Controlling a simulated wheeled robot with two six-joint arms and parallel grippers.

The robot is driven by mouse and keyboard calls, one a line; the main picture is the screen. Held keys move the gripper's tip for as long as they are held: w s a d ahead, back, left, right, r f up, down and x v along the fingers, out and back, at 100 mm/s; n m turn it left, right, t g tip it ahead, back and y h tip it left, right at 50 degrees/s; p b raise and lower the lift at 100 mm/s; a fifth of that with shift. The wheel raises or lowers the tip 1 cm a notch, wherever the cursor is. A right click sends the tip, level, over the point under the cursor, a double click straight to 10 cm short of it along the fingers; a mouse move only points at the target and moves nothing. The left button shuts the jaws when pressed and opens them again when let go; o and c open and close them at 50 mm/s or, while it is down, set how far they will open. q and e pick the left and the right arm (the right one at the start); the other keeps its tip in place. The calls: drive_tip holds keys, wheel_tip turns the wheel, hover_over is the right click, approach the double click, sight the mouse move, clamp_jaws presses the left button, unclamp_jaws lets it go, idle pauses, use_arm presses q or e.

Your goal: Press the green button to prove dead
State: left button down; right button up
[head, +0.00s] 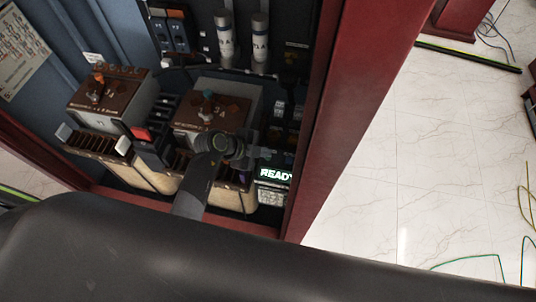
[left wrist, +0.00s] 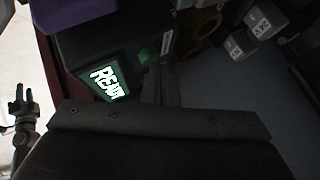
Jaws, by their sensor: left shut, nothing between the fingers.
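The lit screen also shows in the head view (head: 275,174), low in the red-framed cabinet. My left gripper (left wrist: 158,72) is shut and empty, with its fingertips close beside the green button. I cannot tell whether they touch it. In the head view my left gripper (head: 264,153) is just above the screen, and the button cannot be made out there. A jointed arm end (left wrist: 22,105) at the left wrist view's left edge looks like my right gripper; its jaws are unclear.
The cabinet's red post (head: 345,110) stands close to the right of the screen. Brown-topped transformers (head: 110,88) fill the cabinet's left and middle. Two grey cylinders (head: 260,38) stand behind. Labelled grey blocks (left wrist: 262,22) sit at upper right in the wrist view. Pale floor (head: 410,160) lies outside.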

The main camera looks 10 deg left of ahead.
use_arm(q)
drive_tip(key=shift+f, duration=0.3)
drive_tip(key=shift+r, duration=0.1)
idle(0.4)
drive_tip(key=shift+r+p, duration=0.75)
drive_tip(key=shift+p, duration=0.4)
drive_tip(key=shift+r, duration=0.15)
wheel_tip(320, 180, up, 5)
drive_tip(key=p, duration=0.6)
